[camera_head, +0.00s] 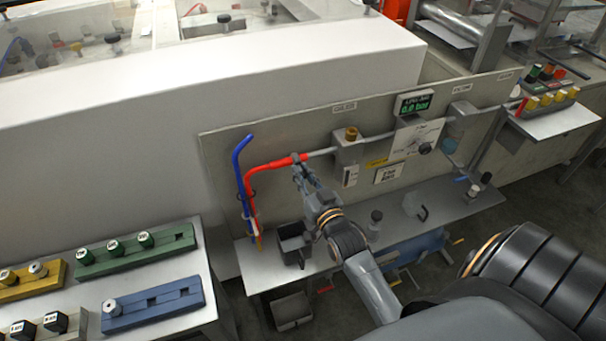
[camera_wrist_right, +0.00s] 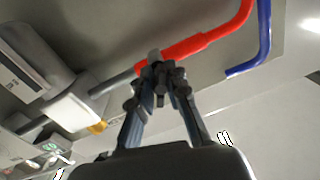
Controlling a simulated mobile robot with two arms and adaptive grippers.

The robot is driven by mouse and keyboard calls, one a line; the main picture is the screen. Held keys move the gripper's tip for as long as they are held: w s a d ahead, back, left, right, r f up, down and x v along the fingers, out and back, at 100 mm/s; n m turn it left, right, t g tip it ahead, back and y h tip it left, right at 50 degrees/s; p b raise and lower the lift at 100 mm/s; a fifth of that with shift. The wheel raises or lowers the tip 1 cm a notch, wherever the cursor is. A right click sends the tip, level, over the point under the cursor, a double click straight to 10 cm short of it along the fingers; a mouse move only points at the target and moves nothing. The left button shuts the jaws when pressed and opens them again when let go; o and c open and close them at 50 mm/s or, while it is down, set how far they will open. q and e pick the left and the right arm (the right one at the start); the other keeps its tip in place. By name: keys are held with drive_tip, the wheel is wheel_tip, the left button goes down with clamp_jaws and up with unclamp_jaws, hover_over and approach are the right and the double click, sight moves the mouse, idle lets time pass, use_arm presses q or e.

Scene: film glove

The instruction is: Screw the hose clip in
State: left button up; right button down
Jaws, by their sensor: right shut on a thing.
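The red hose (camera_head: 267,165) runs along the upright panel and its right end meets a grey metal pipe (camera_head: 320,152). My right gripper (camera_head: 297,162) is at that hose end. In the right wrist view, the red hose (camera_wrist_right: 200,45) passes behind the fingertips, and my right gripper (camera_wrist_right: 160,68) is shut on a small grey piece, the hose clip (camera_wrist_right: 154,56), at the hose end. The fingers hide part of the clip, so I cannot tell how tight its screw is. My left gripper is not in view.
A blue hose (camera_head: 240,170) hangs beside the red one. Along the pipe are a brass-knobbed block (camera_head: 350,150) and a display (camera_head: 413,104) reading 0.0 bar. A dark open box (camera_head: 293,243) stands on the shelf below. Coloured racks (camera_head: 150,310) occupy the left table.

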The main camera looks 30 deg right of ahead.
idle(0.8)
drive_tip(key=c, duration=1.3)
unclamp_jaws()
drive_tip(key=s+a, duration=0.2)
drive_tip(key=s, duration=1)
